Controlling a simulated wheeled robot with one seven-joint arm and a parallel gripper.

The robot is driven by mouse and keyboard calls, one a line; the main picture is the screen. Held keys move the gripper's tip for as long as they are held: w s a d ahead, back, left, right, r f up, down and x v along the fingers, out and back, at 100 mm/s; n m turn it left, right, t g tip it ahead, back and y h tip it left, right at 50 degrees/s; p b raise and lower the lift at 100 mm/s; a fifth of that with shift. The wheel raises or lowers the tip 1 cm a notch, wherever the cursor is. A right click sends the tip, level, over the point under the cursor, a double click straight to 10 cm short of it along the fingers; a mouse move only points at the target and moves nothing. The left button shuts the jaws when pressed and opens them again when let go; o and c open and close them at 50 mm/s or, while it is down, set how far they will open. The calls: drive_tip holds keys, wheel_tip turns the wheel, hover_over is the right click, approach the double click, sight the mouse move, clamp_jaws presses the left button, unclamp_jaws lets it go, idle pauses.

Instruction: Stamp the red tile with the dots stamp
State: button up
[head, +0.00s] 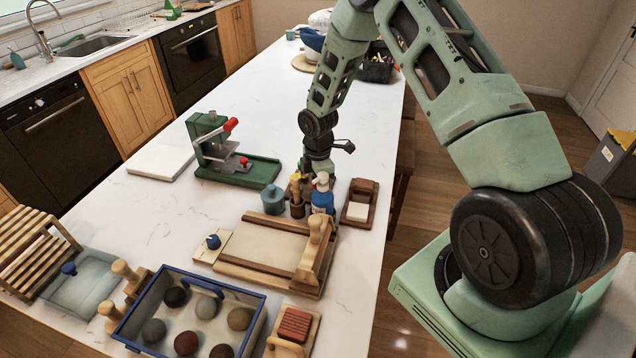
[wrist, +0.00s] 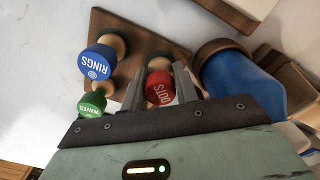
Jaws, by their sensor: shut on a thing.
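The dots stamp (wrist: 158,88), with a red cap lettered DOTS, is between the fingers of my gripper (wrist: 160,82) in the wrist view. My gripper is shut on it, over the wooden stamp holder (wrist: 122,72). The blue RINGS stamp (wrist: 97,62) and the green WAVES stamp (wrist: 93,103) stand beside it. In the head view my gripper (head: 305,180) is low over the counter, and the stamps are mostly hidden. A ribbed red-brown block (head: 295,325), possibly the red tile, lies on a small wooden board at the front.
A blue bottle (head: 322,200) stands close right of my gripper. A teal jar (head: 272,198), a green press (head: 232,160), a wooden roller board (head: 265,247) and a blue-rimmed tray of clay balls (head: 258,315) crowd the counter.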

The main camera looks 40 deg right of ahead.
drive_tip(key=shift+f, duration=0.25)
idle(0.4)
drive_tip(key=o, duration=1)
drive_tip(key=shift+o, duration=0.2)
drive_tip(key=shift+r, duration=0.1)
wheel_tip(320, 180, up, 17)
drive_tip(key=b, duration=0.4)
drive_tip(key=shift+b, duration=0.35)
drive_tip(key=shift+a+r, duration=0.1)
